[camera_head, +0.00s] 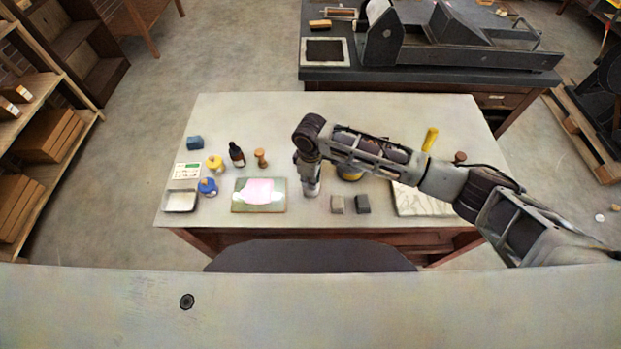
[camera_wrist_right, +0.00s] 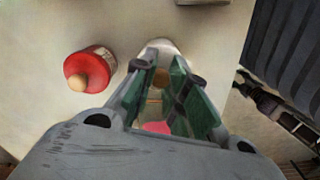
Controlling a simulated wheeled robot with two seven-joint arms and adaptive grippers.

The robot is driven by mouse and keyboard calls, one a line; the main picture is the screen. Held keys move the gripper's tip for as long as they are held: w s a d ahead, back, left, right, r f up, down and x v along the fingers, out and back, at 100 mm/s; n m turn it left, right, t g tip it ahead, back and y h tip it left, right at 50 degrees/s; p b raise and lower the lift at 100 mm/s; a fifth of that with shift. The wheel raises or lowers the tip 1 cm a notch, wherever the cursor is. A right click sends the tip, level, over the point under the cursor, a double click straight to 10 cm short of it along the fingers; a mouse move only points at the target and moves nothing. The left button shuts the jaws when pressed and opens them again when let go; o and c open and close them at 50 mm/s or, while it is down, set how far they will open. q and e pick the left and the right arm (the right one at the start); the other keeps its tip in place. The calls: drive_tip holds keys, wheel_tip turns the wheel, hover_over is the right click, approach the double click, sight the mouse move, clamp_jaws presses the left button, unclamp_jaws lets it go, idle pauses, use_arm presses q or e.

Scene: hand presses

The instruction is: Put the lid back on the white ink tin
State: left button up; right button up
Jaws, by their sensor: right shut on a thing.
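My right gripper (camera_head: 310,188) reaches down to the table top just right of the green mat. In the right wrist view its green-padded fingers (camera_wrist_right: 160,78) are closed around a small brown, wooden-looking knob. A white rounded shape (camera_wrist_right: 168,46) shows just beyond the fingertips. It looks like the white lid or tin, and I cannot tell which or whether the two touch. In the head view the gripper and arm hide this spot. My left gripper is not in view.
A red tin with a wooden knob (camera_wrist_right: 91,70) stands near the gripper.

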drive_tip(key=shift+f+p, duration=0.2)
drive_tip(key=shift+p, duration=0.7)
idle(1.6)
idle(0.3)
drive_tip(key=o, duration=0.9)
drive_tip(key=shift+c, duration=0.2)
drive_tip(key=shift+o, duration=0.3)
drive_tip(key=o, duration=0.4)
drive_tip(key=shift+r, duration=0.1)
drive_tip(key=shift+r+p, duration=0.6)
drive_tip(key=shift+r, duration=2.8)
